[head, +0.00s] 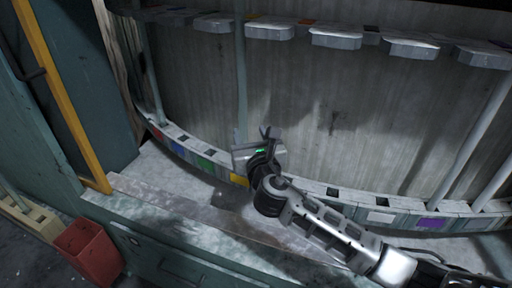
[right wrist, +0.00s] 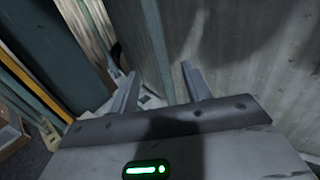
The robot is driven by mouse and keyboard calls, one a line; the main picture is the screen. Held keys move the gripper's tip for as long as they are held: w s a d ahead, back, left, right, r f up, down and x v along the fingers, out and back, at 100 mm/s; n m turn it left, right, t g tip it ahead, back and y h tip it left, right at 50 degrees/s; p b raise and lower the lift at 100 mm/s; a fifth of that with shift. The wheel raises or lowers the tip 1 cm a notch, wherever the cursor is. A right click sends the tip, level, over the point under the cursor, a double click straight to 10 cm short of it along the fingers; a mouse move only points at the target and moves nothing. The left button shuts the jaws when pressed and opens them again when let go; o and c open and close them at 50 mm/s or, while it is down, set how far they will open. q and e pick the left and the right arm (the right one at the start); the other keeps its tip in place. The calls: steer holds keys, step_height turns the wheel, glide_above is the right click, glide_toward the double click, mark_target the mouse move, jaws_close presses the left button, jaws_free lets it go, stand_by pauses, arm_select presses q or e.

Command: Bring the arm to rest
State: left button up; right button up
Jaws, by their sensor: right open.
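My right gripper (head: 268,132) is open in the head view, with its fingers pointing up in front of the curved lower rack (head: 345,208). Its two fingers stand apart in the right wrist view (right wrist: 158,88), with nothing gripped. A glass tube (head: 241,70) stands upright between the upper and lower racks, just left of the fingers in the head view. A tube also shows in the right wrist view (right wrist: 155,42), in line with the gap between the fingers. I cannot tell whether it lies between them or beyond. My left gripper is not in view.
Other tubes stand at the left (head: 150,70) and right (head: 474,140). The upper rack (head: 335,40) has several pale blocks. The lower rack carries coloured patches. A grey wall stands behind. A yellow post (head: 62,95) and red bin (head: 88,250) are at the left.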

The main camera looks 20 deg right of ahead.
steer(key=s+f+m+g+y, duration=0.1)
steer(key=s+f+m+g, duration=0.3)
steer(key=s+f+m, duration=0.7)
steer(key=s+d+f+m+g+y, duration=0.1)
steer(key=s+f+m+g+y, duration=0.1)
steer(key=s+f+m, duration=1)
steer(key=s+m+g, duration=0.1)
steer(key=s+m, duration=0.6)
steer(key=m, duration=0.3)
steer(key=shift+g+y, duration=0.3)
steer(key=shift+g, duration=0.1)
steer(key=shift+f, duration=0.1)
